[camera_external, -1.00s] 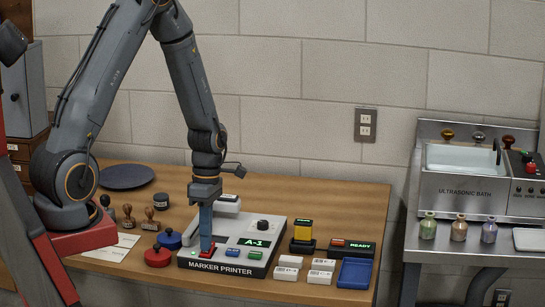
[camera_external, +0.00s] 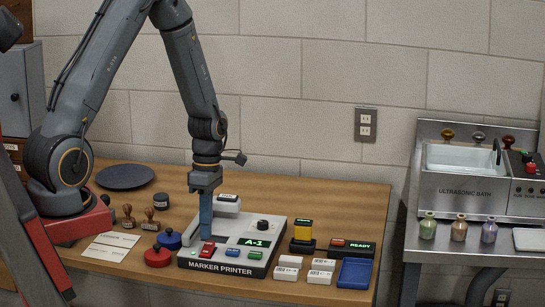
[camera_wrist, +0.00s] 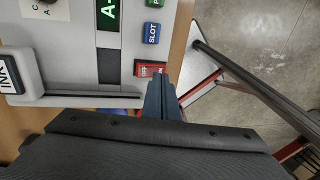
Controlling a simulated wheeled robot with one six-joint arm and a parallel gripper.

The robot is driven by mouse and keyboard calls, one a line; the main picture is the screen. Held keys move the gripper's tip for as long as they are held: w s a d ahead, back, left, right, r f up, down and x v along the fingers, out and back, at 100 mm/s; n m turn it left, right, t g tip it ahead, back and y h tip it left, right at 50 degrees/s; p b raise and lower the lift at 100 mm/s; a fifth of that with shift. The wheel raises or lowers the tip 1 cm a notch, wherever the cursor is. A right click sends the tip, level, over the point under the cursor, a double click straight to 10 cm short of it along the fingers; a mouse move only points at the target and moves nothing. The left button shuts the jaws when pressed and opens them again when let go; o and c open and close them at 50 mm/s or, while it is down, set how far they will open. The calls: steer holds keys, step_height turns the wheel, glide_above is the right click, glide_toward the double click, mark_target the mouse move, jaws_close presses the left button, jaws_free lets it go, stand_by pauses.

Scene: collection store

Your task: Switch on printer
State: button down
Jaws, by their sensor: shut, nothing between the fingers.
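The marker printer (camera_external: 225,263) is a pale box with a dark front on the wooden table. Its display (camera_external: 260,242) is lit green with "A-1", and a small green light shows at its front left. Its red switch (camera_external: 208,248) is at the left of the front row and also shows in the wrist view (camera_wrist: 148,69). A blue button (camera_external: 232,252) and a green button (camera_external: 255,255) sit to its right. My gripper (camera_external: 206,238) is shut and empty, pointing down just behind and above the red switch. In the wrist view my fingertips (camera_wrist: 159,82) appear beside the switch; contact cannot be told.
Red and blue round pads (camera_external: 158,256), stamps (camera_external: 150,220) and paper cards (camera_external: 112,245) lie left of the printer. Labelled white blocks (camera_external: 288,273), a blue tray (camera_external: 355,273) and a "READY" box (camera_external: 352,248) stand right. A dark plate (camera_external: 125,177) lies behind.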

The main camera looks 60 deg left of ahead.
mark_target(205, 253)
step_height(205, 253, up, 11)
steer(key=s+d+b, duration=0.1)
steer(key=shift+s+d, duration=0.25)
steer(key=shift+d, duration=0.05)
stand_by(0.6)
